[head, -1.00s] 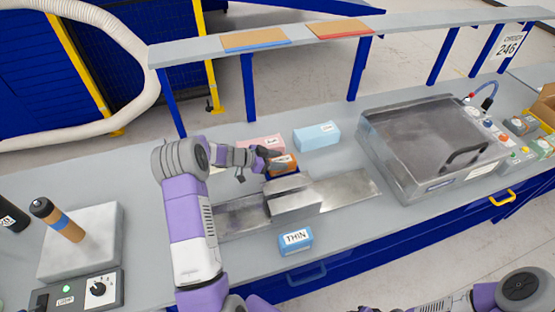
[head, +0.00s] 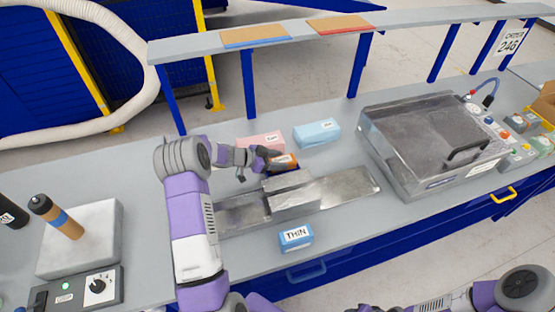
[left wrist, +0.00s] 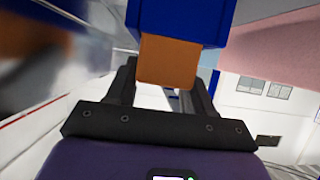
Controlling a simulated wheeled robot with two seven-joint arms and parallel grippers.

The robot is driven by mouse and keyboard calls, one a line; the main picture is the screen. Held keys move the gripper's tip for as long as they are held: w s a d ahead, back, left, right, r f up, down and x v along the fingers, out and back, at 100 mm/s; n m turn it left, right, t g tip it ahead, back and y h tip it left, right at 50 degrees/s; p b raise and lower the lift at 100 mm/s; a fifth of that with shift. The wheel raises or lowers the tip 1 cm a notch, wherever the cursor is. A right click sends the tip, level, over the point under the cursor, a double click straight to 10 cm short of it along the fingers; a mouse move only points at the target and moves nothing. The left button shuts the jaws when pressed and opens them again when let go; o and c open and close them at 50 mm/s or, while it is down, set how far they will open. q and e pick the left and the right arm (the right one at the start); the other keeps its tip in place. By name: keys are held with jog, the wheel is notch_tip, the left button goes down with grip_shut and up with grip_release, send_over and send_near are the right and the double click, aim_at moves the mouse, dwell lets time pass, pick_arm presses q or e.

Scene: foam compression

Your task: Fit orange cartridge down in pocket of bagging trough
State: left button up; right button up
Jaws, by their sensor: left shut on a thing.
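The orange cartridge (head: 289,160), with a pale label and a blue part, is at the back edge of the bagging trough. My left gripper (head: 273,161) is shut on it. In the left wrist view, an orange block (left wrist: 167,60) lies between the fingers, with a blue part (left wrist: 180,20) beyond it. The metal bagging trough (head: 340,190) lies on the bench, with a raised middle section just in front of the cartridge. I cannot tell whether the cartridge touches the trough; the pocket is not clear to see. My right gripper is out of view.
A pink box (head: 262,143) and a light blue box (head: 317,132) stand behind the trough. A blue THIN box (head: 295,238) stands in front. A large metal sealer (head: 430,140) is at right. A shelf (head: 400,20) runs above the bench's back.

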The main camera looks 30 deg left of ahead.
pick_arm(q)
jog(key=shift+f, duration=0.3)
jog(key=o, duration=1.3)
jog(key=s+a+r+p, duration=0.1)
jog(key=r+p, duration=0.1)
jog(key=s+a+r+p, duration=0.1)
jog(key=s+r+p, duration=0.1)
jog(key=s+a+r+p, duration=0.2)
dwell(0.7)
dwell(0.5)
